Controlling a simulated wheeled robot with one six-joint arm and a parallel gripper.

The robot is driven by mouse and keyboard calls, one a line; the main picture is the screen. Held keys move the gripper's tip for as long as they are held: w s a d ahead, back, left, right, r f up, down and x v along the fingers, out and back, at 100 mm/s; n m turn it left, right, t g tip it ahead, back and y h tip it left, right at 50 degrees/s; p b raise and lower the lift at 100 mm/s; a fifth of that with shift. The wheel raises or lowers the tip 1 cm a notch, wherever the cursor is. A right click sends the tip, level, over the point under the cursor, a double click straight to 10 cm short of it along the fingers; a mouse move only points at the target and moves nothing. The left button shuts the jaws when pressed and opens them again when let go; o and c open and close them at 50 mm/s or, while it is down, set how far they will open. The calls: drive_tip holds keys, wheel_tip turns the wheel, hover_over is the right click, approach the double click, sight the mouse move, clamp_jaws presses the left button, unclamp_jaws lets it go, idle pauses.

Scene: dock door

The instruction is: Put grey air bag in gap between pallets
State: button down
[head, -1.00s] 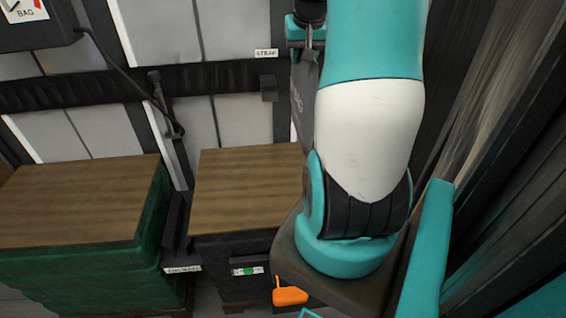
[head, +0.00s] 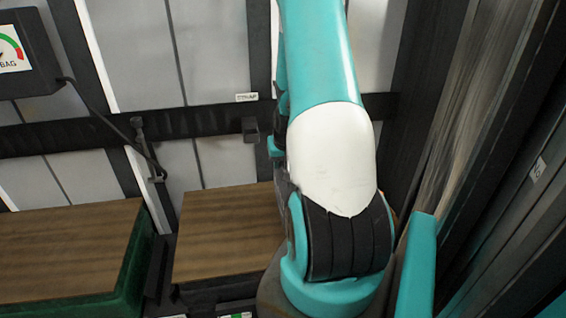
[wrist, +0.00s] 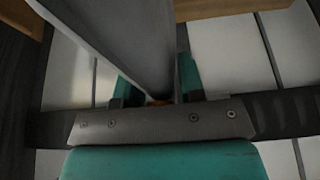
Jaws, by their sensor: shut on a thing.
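My gripper (wrist: 160,92) is shut on the grey air bag (wrist: 125,38), which stretches away from the fingers as a flat grey panel in the wrist view. In the head view my arm hides most of the gripper and bag; only a teal bit of the gripper shows beside the arm. The left pallet load (head: 65,250) has a wooden top and a green side. The right pallet load (head: 222,232) has a wooden top and a dark front. The narrow dark gap (head: 160,265) lies between them, left of my arm. The bag is apart from this gap.
A gauge box (head: 22,58) marked BAG is at the upper left, with a black hose (head: 108,122) running to a wall hook (head: 150,160). A dark rail (head: 205,120) crosses the pale wall. Dark door framing (head: 490,180) stands close on the right.

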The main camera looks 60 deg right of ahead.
drive_tip(key=shift+f, duration=0.35)
drive_tip(key=shift+f, duration=0.2)
drive_tip(key=c, duration=0.7)
unclamp_jaws()
drive_tip(key=shift+c, duration=0.2)
